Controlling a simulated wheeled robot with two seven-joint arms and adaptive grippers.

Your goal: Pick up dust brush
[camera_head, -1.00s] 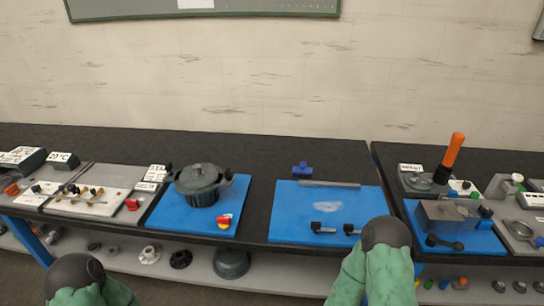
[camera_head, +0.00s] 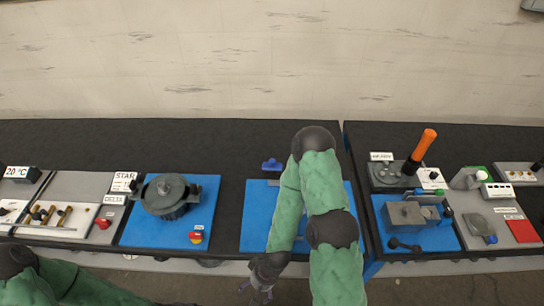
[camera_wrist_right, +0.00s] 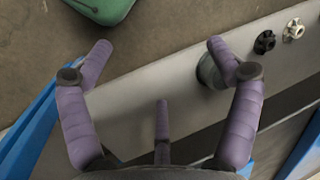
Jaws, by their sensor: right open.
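A small blue object (camera_head: 272,165), possibly the dust brush, lies on the black bench top just behind the middle blue mat (camera_head: 232,188). It is too small to tell for sure. My right gripper (camera_head: 258,294) hangs low in front of the bench edge, well short of the blue object. In the right wrist view its purple fingers (camera_wrist_right: 160,62) are spread with nothing between them. My right arm hides much of the middle mat and what lies on it. My left gripper is not in view; only part of my left arm shows at the lower left.
A dark lidded pot (camera_head: 170,195) and a red-yellow button (camera_head: 196,237) stand on the left blue mat. An orange-handled tool (camera_head: 420,150) stands upright on the right bench. Black bench top behind the mats is mostly clear.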

